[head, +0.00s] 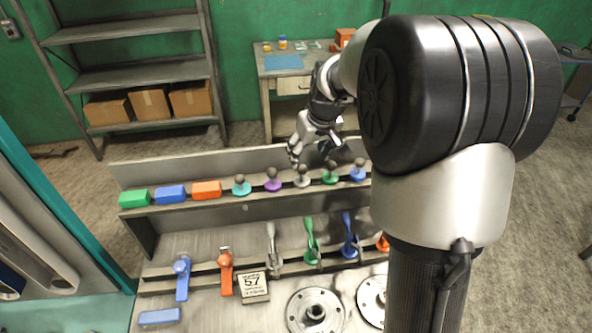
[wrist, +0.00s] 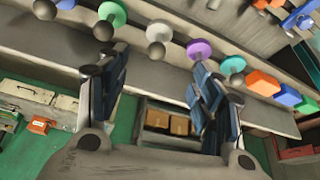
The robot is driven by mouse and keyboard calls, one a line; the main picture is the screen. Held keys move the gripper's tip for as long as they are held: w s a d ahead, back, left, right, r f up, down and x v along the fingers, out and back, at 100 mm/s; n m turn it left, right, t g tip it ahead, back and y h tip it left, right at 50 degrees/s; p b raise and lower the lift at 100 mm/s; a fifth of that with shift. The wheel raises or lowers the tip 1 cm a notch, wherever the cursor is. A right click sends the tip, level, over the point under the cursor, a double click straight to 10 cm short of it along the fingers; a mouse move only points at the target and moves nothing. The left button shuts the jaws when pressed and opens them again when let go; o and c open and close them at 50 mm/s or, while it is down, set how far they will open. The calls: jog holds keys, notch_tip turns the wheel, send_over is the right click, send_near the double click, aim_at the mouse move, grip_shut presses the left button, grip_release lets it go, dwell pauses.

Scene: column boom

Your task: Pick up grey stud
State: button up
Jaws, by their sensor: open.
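The grey stud (head: 303,180) stands on the upper ledge of the rack, between the purple stud (head: 272,182) and the green stud (head: 330,176). It has a round base and a dark ball top. In the wrist view the grey stud (wrist: 158,33) lies in line with the gap between my fingers, beyond their tips. My gripper (head: 312,158) is open and empty, just above and behind the grey stud in the head view. Both fingers of my gripper (wrist: 160,75) show in the wrist view, apart from the stud. My arm hides the right end of the rack.
A teal stud (head: 241,186) and a blue stud (head: 358,172) share the ledge. Orange (head: 206,190), blue (head: 171,193) and green (head: 134,198) blocks stand left. The rack's back panel (head: 200,161) rises behind the row. Handled tools hang on the lower ledge, with flanged discs (head: 316,311) in front.

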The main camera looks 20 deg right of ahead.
aim_at(304, 169)
jog(key=x, duration=0.8)
jog(key=shift+w+b, duration=0.1)
jog(key=shift+b, duration=0.2)
jog(key=x, duration=0.5)
jog(key=shift+d, duration=0.2)
jog(key=c, duration=1.1)
